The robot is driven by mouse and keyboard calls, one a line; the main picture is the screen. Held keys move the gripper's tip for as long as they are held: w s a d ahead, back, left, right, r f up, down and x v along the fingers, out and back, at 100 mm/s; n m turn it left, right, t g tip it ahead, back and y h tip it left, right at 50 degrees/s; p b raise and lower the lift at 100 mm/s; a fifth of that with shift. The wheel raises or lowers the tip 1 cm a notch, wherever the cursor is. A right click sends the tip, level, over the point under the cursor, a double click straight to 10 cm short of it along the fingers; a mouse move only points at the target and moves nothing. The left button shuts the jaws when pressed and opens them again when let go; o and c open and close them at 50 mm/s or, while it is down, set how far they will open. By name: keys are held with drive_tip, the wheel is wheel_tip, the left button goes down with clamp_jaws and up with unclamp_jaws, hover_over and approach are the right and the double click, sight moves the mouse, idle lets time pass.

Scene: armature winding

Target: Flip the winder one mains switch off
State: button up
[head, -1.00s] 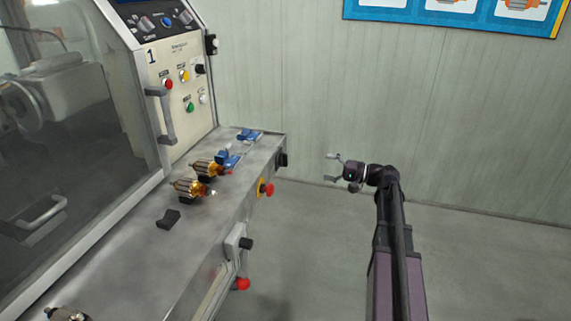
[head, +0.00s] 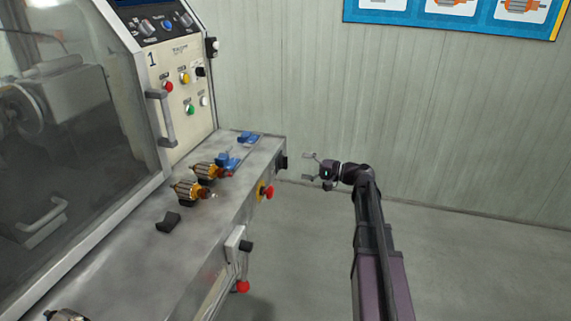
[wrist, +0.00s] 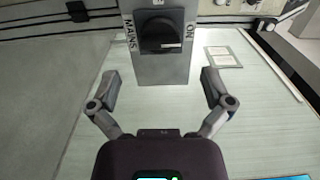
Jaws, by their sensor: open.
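The mains switch (wrist: 160,37) shows in the wrist view as a black rotary knob on a grey box labelled MAINS, with ON at its right. A pale pointer mark on the knob faces right, towards ON.
Winder one's bench (head: 135,255) carries copper armatures (head: 188,188), blue pieces (head: 228,162) and a black rest (head: 168,220). A red emergency button (head: 268,192) and a red-knobbed lever (head: 243,286) stick out from its front. Floor (head: 300,250) right of the bench is clear.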

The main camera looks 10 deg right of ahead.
sight(286, 169)
drive_tip(key=shift+x, duration=3.2)
drive_tip(key=c, duration=1.1)
